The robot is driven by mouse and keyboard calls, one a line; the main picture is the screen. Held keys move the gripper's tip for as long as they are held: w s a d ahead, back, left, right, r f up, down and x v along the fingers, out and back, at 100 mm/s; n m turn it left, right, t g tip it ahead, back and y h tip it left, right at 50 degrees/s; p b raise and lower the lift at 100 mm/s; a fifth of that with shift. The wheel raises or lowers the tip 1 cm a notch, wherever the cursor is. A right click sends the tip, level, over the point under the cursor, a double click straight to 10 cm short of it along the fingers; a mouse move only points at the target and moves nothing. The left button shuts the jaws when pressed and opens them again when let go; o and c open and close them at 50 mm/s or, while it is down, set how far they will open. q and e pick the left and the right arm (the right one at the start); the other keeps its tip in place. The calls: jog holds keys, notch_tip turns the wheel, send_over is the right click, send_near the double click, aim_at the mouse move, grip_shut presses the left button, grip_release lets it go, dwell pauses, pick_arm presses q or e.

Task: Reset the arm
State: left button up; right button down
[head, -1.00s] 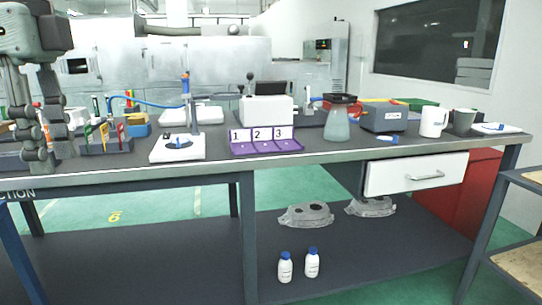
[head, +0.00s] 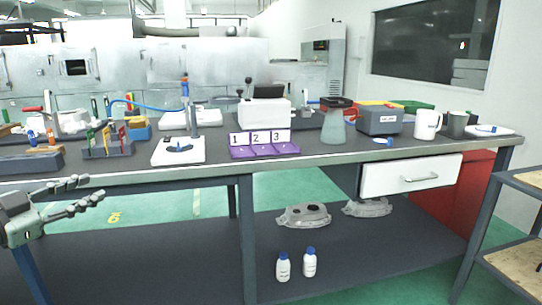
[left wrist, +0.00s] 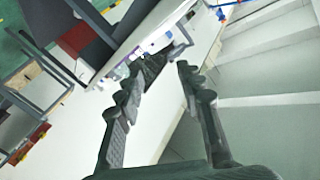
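My left gripper (head: 94,190) is at the lower left of the head view, low in front of the workbench (head: 300,160) and below the level of its top. Its fingers point right and are spread apart with nothing between them. In the left wrist view the two fingers (left wrist: 160,75) are also apart and empty, with the tilted bench and floor beyond. My right gripper is in neither view.
The bench top carries a purple numbered tray (head: 265,152), a white stand (head: 178,151), a flask (head: 332,126) and a mug (head: 427,124). A wooden-shelved rack (head: 515,262) stands at right.

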pick_arm(q)
jog(key=s+a+f+n+y, duration=0.1)
jog(key=a+f+n+y, duration=0.2)
jog(key=f, duration=0.3)
jog(key=s+a+f+n+y, duration=0.1)
jog(key=a+f+n+y, duration=0.25)
jog(key=f, duration=0.25)
jog(key=s+d+f+n+g+y, duration=0.15)
jog(key=s+f, duration=0.25)
jog(key=f, duration=0.5)
jog(key=s+a+f+n+g+y, duration=0.1)
jog(key=s+f+g+y, duration=0.2)
jog(key=s+f, duration=0.35)
jog(key=s+d+f+g+h+p, duration=0.1)
jog(key=s+d+f+g, duration=0.7)
jog(key=s+d+f, duration=0.8)
jog(key=shift+s+d+f+h, duration=0.2)
jog(key=shift+d+f+h, duration=0.4)
jog(key=shift+d+f, duration=0.25)
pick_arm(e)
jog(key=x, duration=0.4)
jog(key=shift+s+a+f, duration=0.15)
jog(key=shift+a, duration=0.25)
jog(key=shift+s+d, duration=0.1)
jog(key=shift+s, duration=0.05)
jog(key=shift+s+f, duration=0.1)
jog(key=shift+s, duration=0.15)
